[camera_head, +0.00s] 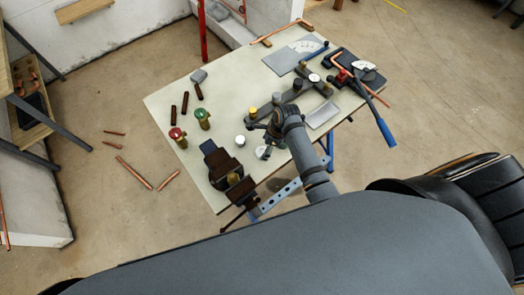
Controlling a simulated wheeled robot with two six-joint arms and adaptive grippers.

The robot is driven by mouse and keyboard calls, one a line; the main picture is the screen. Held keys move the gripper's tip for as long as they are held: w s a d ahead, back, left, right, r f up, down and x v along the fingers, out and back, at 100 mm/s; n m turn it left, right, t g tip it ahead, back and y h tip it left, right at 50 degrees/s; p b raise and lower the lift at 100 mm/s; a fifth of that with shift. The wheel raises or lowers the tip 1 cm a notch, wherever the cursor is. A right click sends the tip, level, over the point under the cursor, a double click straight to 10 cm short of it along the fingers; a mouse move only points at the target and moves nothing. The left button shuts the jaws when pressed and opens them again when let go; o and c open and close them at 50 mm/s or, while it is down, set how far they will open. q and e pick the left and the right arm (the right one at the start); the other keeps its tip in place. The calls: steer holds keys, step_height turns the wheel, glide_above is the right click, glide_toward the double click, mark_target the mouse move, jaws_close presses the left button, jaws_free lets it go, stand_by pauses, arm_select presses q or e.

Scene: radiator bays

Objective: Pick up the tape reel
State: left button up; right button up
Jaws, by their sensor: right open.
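My right arm reaches over the pale workbench (225,90), and my right gripper (258,131) is open low above the bench's middle. A small white round item (240,141), which looks like the tape reel, stands on the bench just left of and below the gripper, apart from it. Another small pale round item (263,153) lies just below the gripper, partly dark; I cannot tell for certain which of the two is the reel. Nothing shows between the fingers. My left gripper is not in view.
A dark vise (223,165) sits at the near edge. Red (178,137) and green (203,119) valve-like pieces stand left. Copper pipes (133,173) lie on the floor.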

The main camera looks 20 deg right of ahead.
mark_target(262, 151)
steer(key=x, duration=0.2)
steer(key=shift+a+f, duration=0.1)
steer(key=shift+f, duration=0.15)
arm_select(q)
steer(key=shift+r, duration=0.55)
arm_select(e)
steer(key=shift+w+a+f, duration=0.1)
steer(key=shift+w+f, duration=0.05)
steer(key=shift+f, duration=0.3)
steer(key=shift+c, duration=0.5)
steer(key=c, duration=0.9)
steer(key=shift+o, duration=0.2)
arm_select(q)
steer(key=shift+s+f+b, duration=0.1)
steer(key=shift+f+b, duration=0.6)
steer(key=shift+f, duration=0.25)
arm_select(e)
step_height(262, 151, up, 10)
